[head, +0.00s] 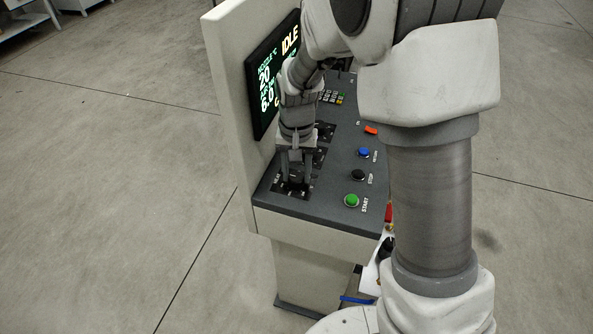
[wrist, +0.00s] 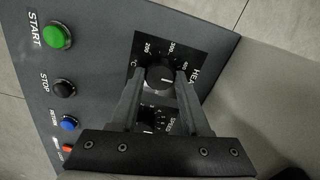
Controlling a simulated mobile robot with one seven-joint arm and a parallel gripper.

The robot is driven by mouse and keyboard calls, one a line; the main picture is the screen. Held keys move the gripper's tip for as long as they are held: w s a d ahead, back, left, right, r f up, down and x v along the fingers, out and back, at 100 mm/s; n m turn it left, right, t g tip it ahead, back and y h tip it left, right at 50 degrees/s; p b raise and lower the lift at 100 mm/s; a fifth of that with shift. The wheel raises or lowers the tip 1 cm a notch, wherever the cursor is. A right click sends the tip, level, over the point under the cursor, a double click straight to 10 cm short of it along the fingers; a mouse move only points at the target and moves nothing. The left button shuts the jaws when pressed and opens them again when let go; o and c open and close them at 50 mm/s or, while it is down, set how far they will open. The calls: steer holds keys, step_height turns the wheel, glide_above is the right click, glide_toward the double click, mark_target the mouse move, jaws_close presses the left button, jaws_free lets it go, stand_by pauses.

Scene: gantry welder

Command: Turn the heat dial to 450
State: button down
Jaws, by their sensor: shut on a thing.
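The heat dial (wrist: 160,77) is a round black knob on a black plate with a white printed scale. The figures 200, 300 and 400 show around it in the wrist view. A short white mark on the knob points roughly to the right of the picture; its exact reading I cannot tell. My gripper (wrist: 159,79) has one finger on each side of the knob and is shut on it. In the head view my gripper (head: 295,180) reaches down to the front left corner of the panel, and its fingers mostly hide the dial.
The speed dial (wrist: 149,126) sits beside the heat dial, partly behind my gripper. Green start (head: 351,201), black stop (head: 358,175) and blue (head: 364,152) buttons line the panel's right side. The upright screen (head: 272,75) reads IDLE and stands close to my wrist.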

mark_target(297, 176)
steer(key=shift+c, duration=1.9)
jaws_free()
step_height(297, 176, up, 18)
steer(key=p, duration=0.1)
steer(key=shift+f, duration=0.25)
steer(key=s+d+r+n+t, duration=0.1)
steer(key=s+d+r+t, duration=0.1)
steer(key=s+d, duration=0.4)
steer(key=s+d+r+t, duration=0.2)
steer(key=s+d, duration=0.4)
steer(key=s, duration=0.7)
steer(key=shift+d+n+t, duration=0.25)
steer(key=shift+n+t, duration=0.15)
steer(key=shift+t, duration=0.4)
